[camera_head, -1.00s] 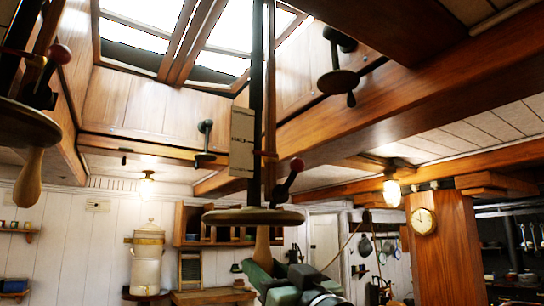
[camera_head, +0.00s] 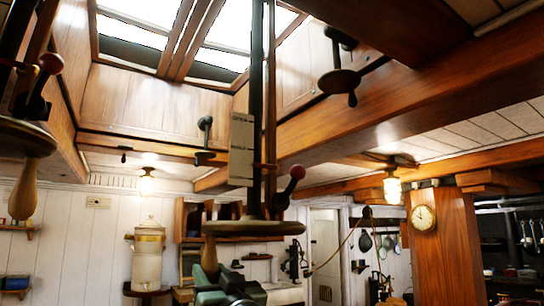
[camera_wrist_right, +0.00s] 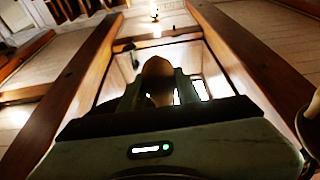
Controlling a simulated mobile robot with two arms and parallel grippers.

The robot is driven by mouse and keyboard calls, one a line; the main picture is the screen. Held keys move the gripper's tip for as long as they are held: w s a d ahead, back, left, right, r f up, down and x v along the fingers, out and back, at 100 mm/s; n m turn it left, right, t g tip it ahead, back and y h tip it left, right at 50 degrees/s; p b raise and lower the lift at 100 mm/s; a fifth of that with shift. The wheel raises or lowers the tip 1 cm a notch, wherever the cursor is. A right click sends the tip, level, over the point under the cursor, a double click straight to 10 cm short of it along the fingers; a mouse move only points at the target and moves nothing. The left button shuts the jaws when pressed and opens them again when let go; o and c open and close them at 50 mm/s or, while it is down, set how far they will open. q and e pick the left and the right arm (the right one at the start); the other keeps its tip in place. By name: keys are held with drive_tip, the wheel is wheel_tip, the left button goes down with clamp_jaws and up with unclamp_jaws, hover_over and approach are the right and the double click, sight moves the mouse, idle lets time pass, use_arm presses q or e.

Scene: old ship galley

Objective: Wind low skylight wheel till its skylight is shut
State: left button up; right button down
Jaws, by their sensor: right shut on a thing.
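The low skylight wheel (camera_head: 258,229) is a flat wooden disc on a dark upright shaft (camera_head: 256,100) in the middle of the head view. A wooden handle (camera_head: 209,252) hangs under its left side. My right gripper (camera_head: 211,276) is below the wheel, shut on that handle. In the right wrist view the handle's rounded end (camera_wrist_right: 158,78) sits between the fingers. The skylight (camera_head: 215,62) is at the top, with bright panes and dark strips along their lower edges; I cannot tell how far open it is. My left gripper is out of view.
Another wheel (camera_head: 24,138) with a hanging handle is near at left. Smaller cranks (camera_head: 340,80) are on the beams. A clock post (camera_head: 440,240) stands right.

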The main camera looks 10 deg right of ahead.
drive_tip(key=shift+w+a, duration=0.1)
drive_tip(key=shift+w, duration=0.25)
drive_tip(key=w+d+p, duration=0.6)
drive_tip(key=w+d, duration=0.1)
drive_tip(key=d, duration=0.5)
drive_tip(key=s+d+b, duration=0.2)
drive_tip(key=s+d, duration=0.1)
drive_tip(key=s, duration=1)
drive_tip(key=shift+s+d+f+b, duration=0.25)
drive_tip(key=shift+s+d+b, duration=0.1)
drive_tip(key=shift+s, duration=0.05)
